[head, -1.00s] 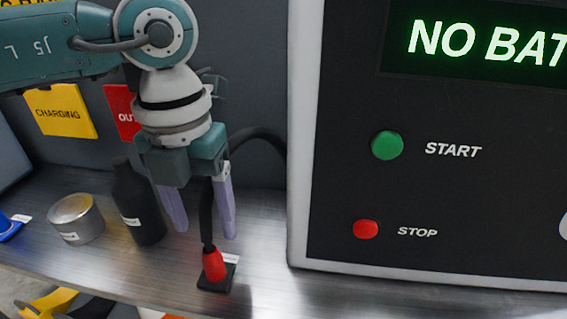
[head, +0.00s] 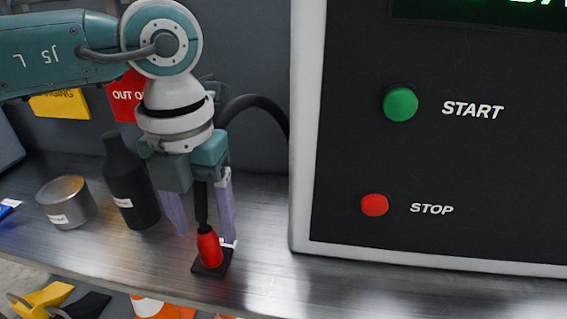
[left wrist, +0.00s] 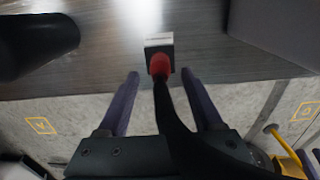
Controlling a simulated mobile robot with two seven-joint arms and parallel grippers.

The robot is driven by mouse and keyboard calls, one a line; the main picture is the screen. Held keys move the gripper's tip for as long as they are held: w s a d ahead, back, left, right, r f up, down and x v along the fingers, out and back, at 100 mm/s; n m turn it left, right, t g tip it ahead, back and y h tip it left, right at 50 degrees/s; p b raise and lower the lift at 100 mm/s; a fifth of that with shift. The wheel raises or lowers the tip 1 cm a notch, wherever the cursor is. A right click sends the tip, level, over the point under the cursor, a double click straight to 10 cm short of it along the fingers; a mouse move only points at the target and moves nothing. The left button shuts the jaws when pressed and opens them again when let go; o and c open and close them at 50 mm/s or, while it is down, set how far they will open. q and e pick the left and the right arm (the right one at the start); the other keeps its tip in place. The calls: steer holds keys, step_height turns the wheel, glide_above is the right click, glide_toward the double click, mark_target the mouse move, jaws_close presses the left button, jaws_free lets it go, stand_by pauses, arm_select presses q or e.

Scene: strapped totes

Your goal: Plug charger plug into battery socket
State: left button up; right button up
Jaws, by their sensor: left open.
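The charger plug (head: 209,246) is red with a black cable and stands upright in a small black holder (head: 212,266) on the metal bench. Its cable runs up past my left gripper and over to the charger cabinet. My left gripper (head: 205,236) is open, pointing down, with its purple fingers above and behind the plug. In the left wrist view the red plug (left wrist: 160,66) lies beyond the fingertips (left wrist: 160,74), roughly midway between them. The battery socket is not in view. My right gripper is not in view.
The charger cabinet (head: 345,215) with a green START button (head: 400,104) and red STOP button (head: 374,205) fills the right. A black bottle (head: 130,185) and a round tin (head: 67,203) stand left of the gripper. The bench front is clear right of the plug.

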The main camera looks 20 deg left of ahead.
mark_target(205, 229)
arm_select(q)
step_height(205, 229, down, 4)
steer(key=shift+f+b, duration=0.15)
steer(key=shift+b, duration=0.95)
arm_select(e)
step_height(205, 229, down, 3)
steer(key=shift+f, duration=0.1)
arm_select(q)
steer(key=shift+p, duration=0.3)
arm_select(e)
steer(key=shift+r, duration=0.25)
arm_select(q)
jaws_close()
stand_by(1.1)
steer(key=shift+r+p, duration=2.75)
steer(key=shift+r, duration=0.35)
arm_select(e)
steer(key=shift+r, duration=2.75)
arm_select(q)
steer(key=shift+r, duration=0.1)
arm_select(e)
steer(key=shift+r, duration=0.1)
